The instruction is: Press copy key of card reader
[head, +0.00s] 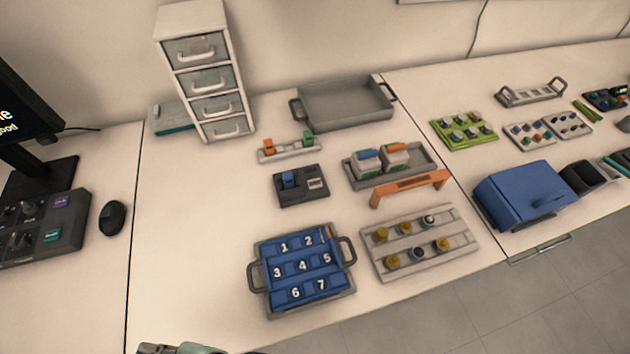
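A small dark grey device (313,196) sits near the middle of the table, and I take it for the card reader. A blue card-like piece (288,179) stands in its left part. A light grey panel (316,184) is on its right part. Any key labels on it are too small to read, so I cannot tell which is the copy key. A sliver of grey and green parts, likely my arm, shows at the bottom edge, well below the device. My gripper's fingertips do not show.
A blue numbered tray (303,312) lies in front of the device, with a rack of pegs (380,265) beside it. A small rack (290,154) stands behind, and a grey tray with boxes (362,183) and an orange bridge (410,184) to the right.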

